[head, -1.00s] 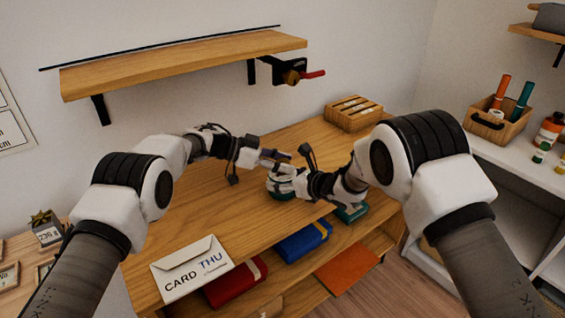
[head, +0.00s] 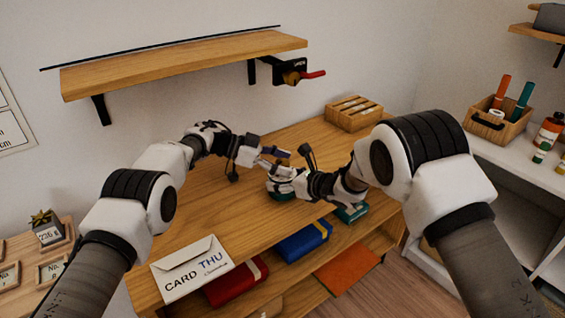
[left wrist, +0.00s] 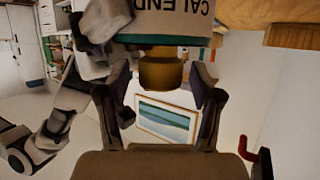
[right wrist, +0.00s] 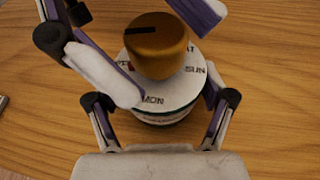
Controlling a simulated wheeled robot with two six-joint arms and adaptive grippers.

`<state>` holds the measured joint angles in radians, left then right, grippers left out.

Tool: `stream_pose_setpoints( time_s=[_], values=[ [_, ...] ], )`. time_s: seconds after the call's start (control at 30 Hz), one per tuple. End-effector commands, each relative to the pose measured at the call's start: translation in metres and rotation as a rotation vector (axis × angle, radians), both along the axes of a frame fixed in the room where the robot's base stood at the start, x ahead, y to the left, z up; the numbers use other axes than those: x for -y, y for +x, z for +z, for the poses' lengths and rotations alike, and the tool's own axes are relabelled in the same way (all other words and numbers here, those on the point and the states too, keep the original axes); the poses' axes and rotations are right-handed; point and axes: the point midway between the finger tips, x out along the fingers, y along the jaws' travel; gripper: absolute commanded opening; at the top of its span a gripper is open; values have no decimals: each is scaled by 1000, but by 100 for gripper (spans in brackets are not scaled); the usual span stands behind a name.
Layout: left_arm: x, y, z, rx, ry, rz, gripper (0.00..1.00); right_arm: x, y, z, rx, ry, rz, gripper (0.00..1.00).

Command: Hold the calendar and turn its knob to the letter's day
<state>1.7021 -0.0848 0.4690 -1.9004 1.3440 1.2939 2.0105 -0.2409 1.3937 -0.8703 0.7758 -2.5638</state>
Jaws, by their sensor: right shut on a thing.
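The calendar (head: 284,185) is a small round drum standing on the wooden desk, with a green base band. Its brass knob (right wrist: 156,46) is on top, with a black mark pointing left in the right wrist view. MON, SUN and part of other day names show on its dial (right wrist: 165,94); some are hidden by my left finger. My right gripper (right wrist: 162,108) is shut on the calendar's body. My left gripper (left wrist: 165,98) is open, with its fingers on either side of the knob (left wrist: 162,72), apart from it. The letter (head: 192,268) reads CARD THU.
A wooden shelf (head: 185,62) with a red-handled clamp (head: 297,74) hangs above the desk (head: 230,205). A slotted wooden box (head: 353,113) stands at the back. Red and blue (head: 303,241) books lie below the desk's front edge.

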Motion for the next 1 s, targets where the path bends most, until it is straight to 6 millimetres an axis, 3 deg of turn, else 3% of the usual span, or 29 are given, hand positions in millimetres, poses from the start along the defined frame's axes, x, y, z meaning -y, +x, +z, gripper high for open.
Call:
stream_pose_setpoints(
  time_s=[0.23, 0.5, 0.63, 1.0],
  values=[
    [-18, 0, 7, 0, 0, 2, 66, 0, -1, -2, -5, -1, -1, 27],
    [-81, -2, 33, 1, -1, 3, 66, 0, -1, -2, -5, -1, -1, 27],
    [-103, -3, 42, 1, -1, 2, 66, 0, -1, -2, -5, -1, -1, 27],
    [-111, -4, 46, 1, 0, 0, 66, 1, -1, -2, -5, -1, -1, 27]
  ],
)
